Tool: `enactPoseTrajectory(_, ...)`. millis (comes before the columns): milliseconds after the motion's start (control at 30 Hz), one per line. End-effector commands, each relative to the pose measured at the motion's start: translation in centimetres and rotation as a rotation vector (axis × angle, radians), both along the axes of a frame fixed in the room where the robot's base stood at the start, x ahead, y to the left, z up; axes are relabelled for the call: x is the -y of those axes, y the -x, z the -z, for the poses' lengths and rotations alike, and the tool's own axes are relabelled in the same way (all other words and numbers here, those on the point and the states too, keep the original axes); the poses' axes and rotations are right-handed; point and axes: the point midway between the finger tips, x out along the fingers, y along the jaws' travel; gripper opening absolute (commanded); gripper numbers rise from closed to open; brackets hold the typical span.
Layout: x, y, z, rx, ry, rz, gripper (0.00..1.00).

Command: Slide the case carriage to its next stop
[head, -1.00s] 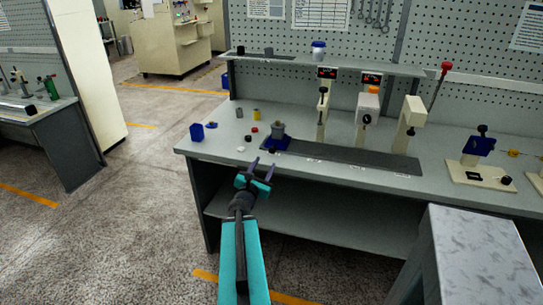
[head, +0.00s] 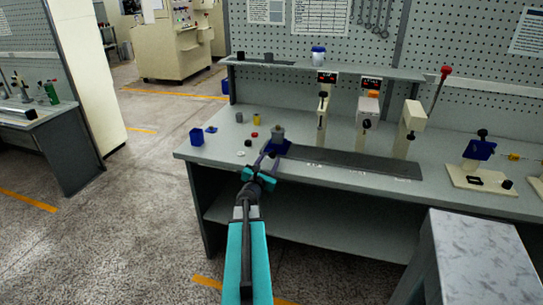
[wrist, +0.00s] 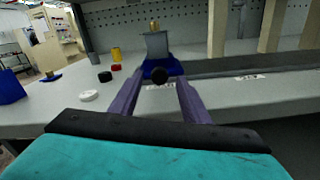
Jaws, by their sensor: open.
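The case carriage (head: 283,149) is a blue block at the left end of a dark track (head: 350,161) on the bench. A grey case (head: 277,133) stands upright on it. In the wrist view the carriage (wrist: 149,66) is straight ahead, with a round black knob (wrist: 160,76) on its near face. My gripper (head: 265,159) is open at the bench's front edge, close to the carriage. In the wrist view its two purple fingers (wrist: 160,84) lie to the left and right of the knob, with nothing held. Whether they touch the carriage I cannot tell.
Left of the carriage are a blue bin (head: 197,135), a yellow cylinder (head: 256,118) and small red, black and white caps. Cream spindle posts (head: 322,120) stand behind the track. The track right of the carriage looks clear. A grey-topped cabinet (head: 470,240) stands at front right.

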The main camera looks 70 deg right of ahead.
Motion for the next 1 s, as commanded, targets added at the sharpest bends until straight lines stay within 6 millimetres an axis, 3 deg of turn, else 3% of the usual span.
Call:
enactPoseTrajectory(500,4.0,-0.3,0.0,0.0,0.0,0.0,0.43)
enactPoseTrajectory(967,4.4,-0.3,0.0,0.0,0.0,-0.001,0.43)
enactPoseTrajectory(1000,4.4,-0.3,0.0,0.0,0.0,-0.001,0.4)
